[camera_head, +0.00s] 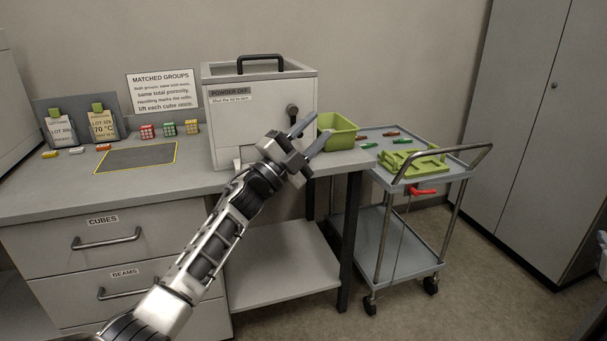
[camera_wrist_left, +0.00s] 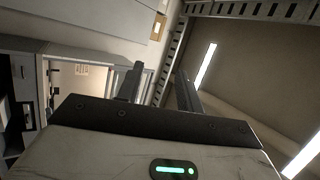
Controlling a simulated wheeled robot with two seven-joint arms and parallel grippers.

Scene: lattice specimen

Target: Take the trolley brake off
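The trolley (camera_head: 408,243) stands on the floor to the right of the bench, with a bent metal push handle (camera_head: 476,158) at its right end. A red brake lever (camera_head: 422,191) sits just under its top tray, near the front. My left gripper (camera_head: 309,131) is open and empty, in front of the powder box and to the left of the trolley. It is apart from the red lever. In the left wrist view, its two fingers (camera_wrist_left: 158,85) stand apart with nothing between them.
The powder box (camera_head: 262,115) and a green bin (camera_head: 337,131) stand on the bench. A green lattice rack (camera_head: 412,163) and small red and green pieces lie on the trolley's top tray. A grey cabinet (camera_head: 545,120) stands to the right. Floor is clear between trolley and cabinet.

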